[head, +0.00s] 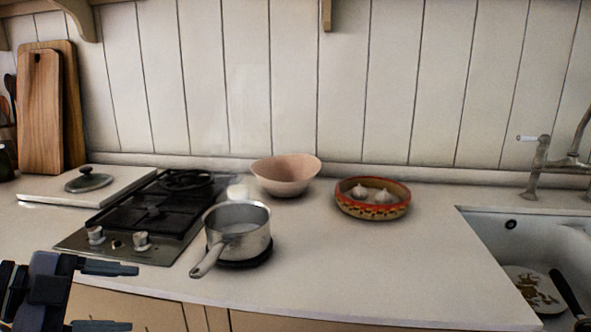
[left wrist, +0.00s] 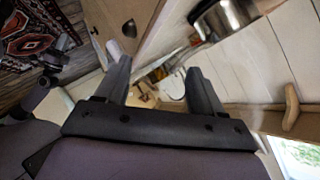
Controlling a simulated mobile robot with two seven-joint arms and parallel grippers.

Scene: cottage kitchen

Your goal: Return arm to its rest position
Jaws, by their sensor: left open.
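My left gripper (head: 120,297) is at the lower left of the head view, in front of the counter edge and below the hob. Its two fingers are spread apart with nothing between them. In the left wrist view the gripper (left wrist: 160,75) also shows both fingers apart and empty. My right gripper is in neither view. A steel saucepan (head: 238,232) stands upright on a dark round base on the counter, its handle pointing to the front left. It is apart from my left gripper. The saucepan also shows in the left wrist view (left wrist: 226,18).
A black hob (head: 150,215) lies left of the saucepan, with a lid (head: 88,180) on a white board behind it. A pink bowl (head: 286,175) and a patterned dish (head: 373,198) with garlic stand further back. A sink (head: 490,228) is at right. The front middle counter is clear.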

